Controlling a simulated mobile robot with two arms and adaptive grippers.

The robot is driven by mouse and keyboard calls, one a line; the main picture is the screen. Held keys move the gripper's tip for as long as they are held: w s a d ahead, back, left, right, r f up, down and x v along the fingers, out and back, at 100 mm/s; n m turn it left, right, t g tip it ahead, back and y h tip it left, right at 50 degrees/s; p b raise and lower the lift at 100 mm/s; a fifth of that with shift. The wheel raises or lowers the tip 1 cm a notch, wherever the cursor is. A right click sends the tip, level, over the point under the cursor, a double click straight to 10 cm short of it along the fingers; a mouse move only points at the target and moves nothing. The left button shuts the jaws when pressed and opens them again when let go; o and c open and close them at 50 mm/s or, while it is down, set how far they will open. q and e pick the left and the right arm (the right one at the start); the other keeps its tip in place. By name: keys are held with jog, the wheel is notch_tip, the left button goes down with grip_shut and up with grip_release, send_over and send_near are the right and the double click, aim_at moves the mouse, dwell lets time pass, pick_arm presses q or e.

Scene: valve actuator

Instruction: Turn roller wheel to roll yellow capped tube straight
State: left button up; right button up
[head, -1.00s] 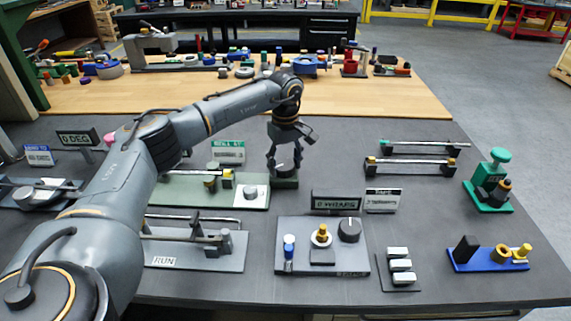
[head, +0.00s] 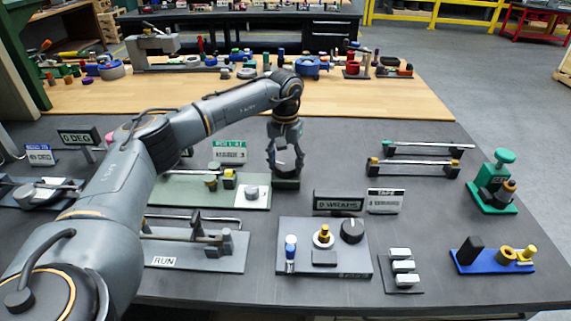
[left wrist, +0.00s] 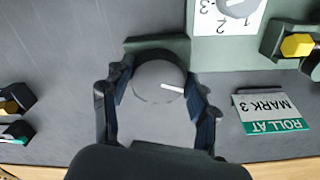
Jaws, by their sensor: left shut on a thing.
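The roller wheel (left wrist: 158,82) is a round grey knob with a white line on top, on a dark green block. My left gripper (head: 285,168) points down over it; in the left wrist view its fingers (left wrist: 160,92) are shut on the wheel from both sides. In the head view the fingers mostly hide the wheel. My right gripper is not in view.
A white dial face (head: 257,192) with numbers lies on the plate. A sign reading "ROLL AT MARK 3" (left wrist: 272,112) stands behind the plate. A grey knob panel (head: 295,262) is in front, and two bar racks (head: 414,168) stand to the right.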

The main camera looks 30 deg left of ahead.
aim_at(285, 165)
pick_arm(q)
jog(key=shift+m, duration=0.8)
jog(key=o, duration=1.2)
jog(key=shift+c, duration=0.2)
notch_tip(285, 165, up, 12)
